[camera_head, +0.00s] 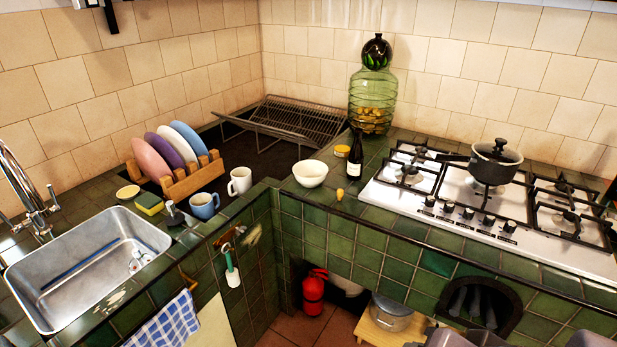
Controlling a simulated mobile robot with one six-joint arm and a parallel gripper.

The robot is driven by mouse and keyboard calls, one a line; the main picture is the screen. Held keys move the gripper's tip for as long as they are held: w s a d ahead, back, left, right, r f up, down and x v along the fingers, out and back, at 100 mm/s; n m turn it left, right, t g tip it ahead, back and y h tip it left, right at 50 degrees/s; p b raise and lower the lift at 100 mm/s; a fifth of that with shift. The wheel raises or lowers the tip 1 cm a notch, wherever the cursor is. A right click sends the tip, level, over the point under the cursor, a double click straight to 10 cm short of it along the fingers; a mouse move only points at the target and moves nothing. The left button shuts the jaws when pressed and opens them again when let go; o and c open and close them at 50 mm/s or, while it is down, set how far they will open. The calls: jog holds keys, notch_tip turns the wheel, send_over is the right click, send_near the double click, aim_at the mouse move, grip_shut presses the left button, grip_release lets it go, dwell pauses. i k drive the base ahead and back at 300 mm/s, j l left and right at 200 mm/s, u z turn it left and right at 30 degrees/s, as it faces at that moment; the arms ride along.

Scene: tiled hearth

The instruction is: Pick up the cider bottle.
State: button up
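The likely cider bottle (355,158) is a slim dark bottle with a pale label. It stands upright on the green-tiled counter, left of the gas hob and in front of a large green glass jar (361,92). Its front is unobstructed in this view. My gripper's fingers do not show. Only dark grey rounded shapes, which may be parts of my arm, show at the bottom right edge, well below and to the right of the bottle.
The hob (450,189) with a lidded pot (494,163) is on the right. Bare tiles (385,217) lie along the counter's front edge.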

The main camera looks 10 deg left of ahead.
aim_at(356, 161)
jog(key=i+j+u, duration=0.15)
jog(key=i, duration=0.45)
jog(key=i+j+u, duration=0.15)
jog(key=i+j, duration=0.15)
jog(key=i, duration=0.35)
jog(key=i+j+u, duration=0.15)
jog(key=i, duration=0.45)
